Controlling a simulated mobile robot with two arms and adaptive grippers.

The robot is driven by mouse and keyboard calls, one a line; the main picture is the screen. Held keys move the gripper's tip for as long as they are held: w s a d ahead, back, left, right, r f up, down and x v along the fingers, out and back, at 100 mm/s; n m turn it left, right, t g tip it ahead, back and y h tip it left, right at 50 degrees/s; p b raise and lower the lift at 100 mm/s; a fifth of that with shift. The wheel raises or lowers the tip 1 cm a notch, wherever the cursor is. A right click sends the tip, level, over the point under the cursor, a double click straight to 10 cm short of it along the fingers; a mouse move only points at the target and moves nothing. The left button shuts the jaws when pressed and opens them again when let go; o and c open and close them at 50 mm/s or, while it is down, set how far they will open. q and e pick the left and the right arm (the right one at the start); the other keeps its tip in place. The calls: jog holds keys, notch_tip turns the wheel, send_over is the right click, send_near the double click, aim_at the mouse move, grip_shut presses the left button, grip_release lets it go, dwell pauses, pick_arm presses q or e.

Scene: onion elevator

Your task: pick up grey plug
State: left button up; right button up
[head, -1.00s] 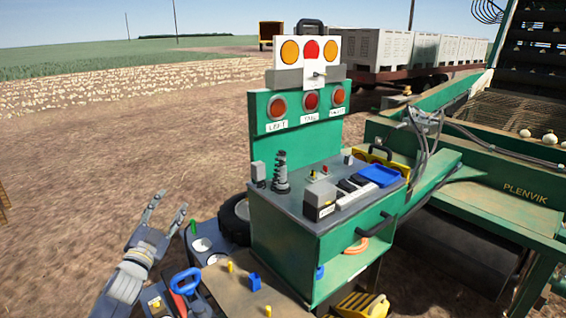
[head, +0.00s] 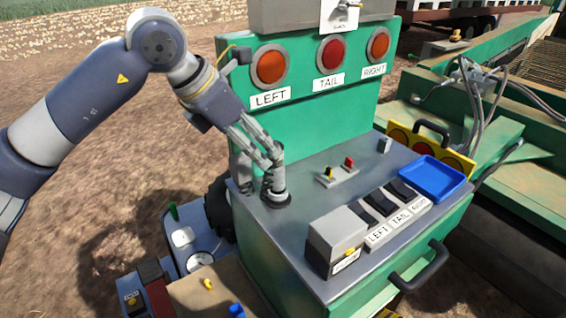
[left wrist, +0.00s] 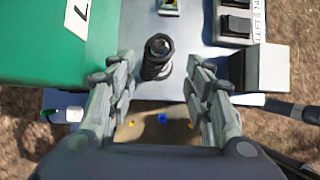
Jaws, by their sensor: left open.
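The grey plug (head: 276,186) is dark and ribbed and stands upright on a round base at the left of the console's grey top. My left gripper (head: 262,154) reaches down over it from the upper left, and its fingers hide part of the plug's upper end. In the left wrist view the plug (left wrist: 157,58) shows between the two spread fingertips of the left gripper (left wrist: 158,72), with a gap on each side. The left gripper is open and holds nothing. My right gripper is not in view.
A green lamp panel (head: 330,108) stands behind the plug. On the console top are a grey box (head: 336,232), switches labelled LEFT, TAIL and RIGHT (head: 390,215), a small toggle plate (head: 338,176) and a blue tray (head: 432,178).

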aim_at(272, 166)
pick_arm(q)
jog(key=x, duration=0.2)
jog(key=s+p+x, duration=0.1)
jog(key=x, duration=0.1)
jog(key=shift+d+f, duration=0.1)
jog(key=shift+w+f+p, duration=0.25)
jog(key=shift+p, duration=0.05)
jog(key=p+x, duration=0.1)
jog(key=x, duration=0.1)
jog(key=p+x, duration=0.1)
jog(key=p, duration=0.1)
jog(key=shift+w+f, duration=0.25)
jog(key=shift+f, duration=0.15)
jog(key=shift+w+d+f, duration=0.1)
jog(key=shift+d+f, duration=0.05)
jog(key=shift+f, duration=0.15)
jog(key=shift+d+f, duration=0.1)
jog(key=shift+f, duration=0.1)
jog(key=shift+w+f, duration=0.1)
grip_shut()
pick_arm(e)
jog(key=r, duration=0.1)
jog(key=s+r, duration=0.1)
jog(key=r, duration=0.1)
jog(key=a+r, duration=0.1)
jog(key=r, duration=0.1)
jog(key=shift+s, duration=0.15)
